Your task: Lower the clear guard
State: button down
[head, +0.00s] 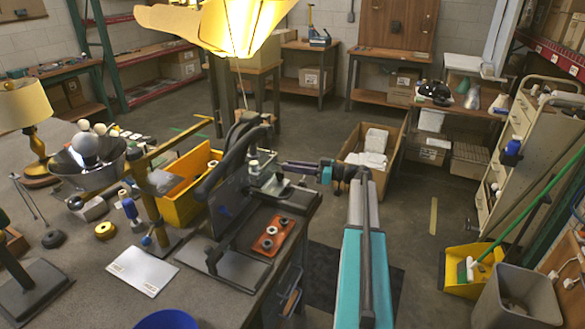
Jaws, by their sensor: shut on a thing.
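A bench press or fixture with thick black curved bars stands at the right end of the grey workbench. Its guard (232,190) seems to be the upright, see-through dark panel framed by these bars; its edges are hard to make out. Below it, an orange-red plate (272,232) with several round metal parts lies on the dark base. My gripper (284,172) reaches in from the right, just right of the panel. It appears shut at the guard's right side; the fingertips and exact grip point are small and partly hidden.
A cardboard box (372,160) sits on the floor beyond my arm.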

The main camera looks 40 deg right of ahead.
jog(key=shift+f, duration=0.25)
jog(key=c, duration=1.6)
grip_release()
jog(key=shift+o, duration=0.2)
jog(key=b+v, duration=0.3)
jog(key=v, duration=1)
jog(key=shift+s+d, duration=0.25)
jog(key=shift+s, duration=0.05)
